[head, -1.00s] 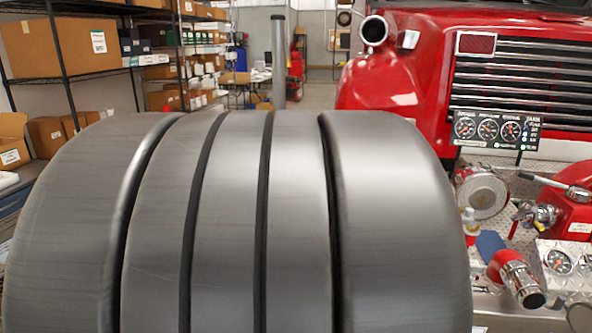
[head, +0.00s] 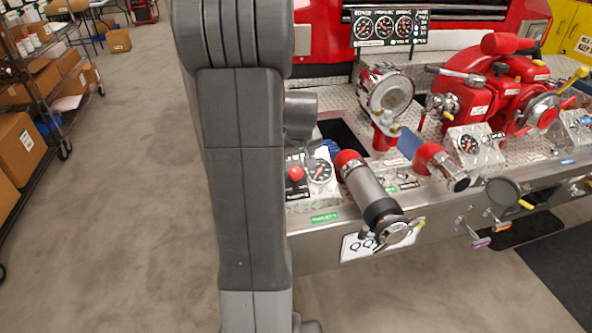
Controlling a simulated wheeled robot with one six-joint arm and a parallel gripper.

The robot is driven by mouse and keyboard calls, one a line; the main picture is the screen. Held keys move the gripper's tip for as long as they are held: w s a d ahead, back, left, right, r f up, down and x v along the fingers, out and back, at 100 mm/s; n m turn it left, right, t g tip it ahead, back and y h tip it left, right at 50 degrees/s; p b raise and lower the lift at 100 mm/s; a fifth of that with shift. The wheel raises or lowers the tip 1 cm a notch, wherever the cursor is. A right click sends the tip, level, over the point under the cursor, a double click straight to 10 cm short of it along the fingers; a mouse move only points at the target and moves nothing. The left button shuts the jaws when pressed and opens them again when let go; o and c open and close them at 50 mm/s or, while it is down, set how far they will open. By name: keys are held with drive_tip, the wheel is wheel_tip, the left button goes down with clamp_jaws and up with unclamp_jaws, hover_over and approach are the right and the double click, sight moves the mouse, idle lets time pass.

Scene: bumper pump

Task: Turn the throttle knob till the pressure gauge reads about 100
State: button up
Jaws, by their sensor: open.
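A red round knob (head: 295,173), which looks like the throttle knob, sits on a small panel on the bumper deck, just right of my arm. A round gauge (head: 320,170) with a dark face is beside it on the same panel. Its needle is too small to read. My grey arm stands in front of the scene and hides what lies left of this panel. My gripper's jaws do not show.
The bumper (head: 330,245) carries a grey nozzle (head: 367,190) sticking out beside the panel, a red pump (head: 505,95) and several valves. Three more gauges are on a board (head: 390,27) behind. Shelving (head: 45,90) stands at left. Floor between is clear.

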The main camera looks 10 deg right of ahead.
sight(296, 171)
drive_tip(key=x, duration=0.8)
drive_tip(key=shift+w+f+p, duration=0.2)
drive_tip(key=shift+f+p, duration=0.1)
drive_tip(key=shift+f, duration=0.05)
drive_tip(key=c, duration=1)
drive_tip(key=shift+o, duration=0.2)
drive_tip(key=shift+f+m+b, duration=0.15)
drive_tip(key=shift+m+b, duration=0.25)
drive_tip(key=shift+b, duration=0.05)
drive_tip(key=shift+m, duration=0.7)
drive_tip(key=o, duration=1)
drive_tip(key=shift+c, duration=0.2)
drive_tip(key=shift+r+b, duration=0.3)
drive_tip(key=v, duration=1.3)
drive_tip(key=shift+s+d+r+b, duration=0.15)
drive_tip(key=shift+d+r+b, duration=0.05)
drive_tip(key=shift+r+b, duration=0.1)
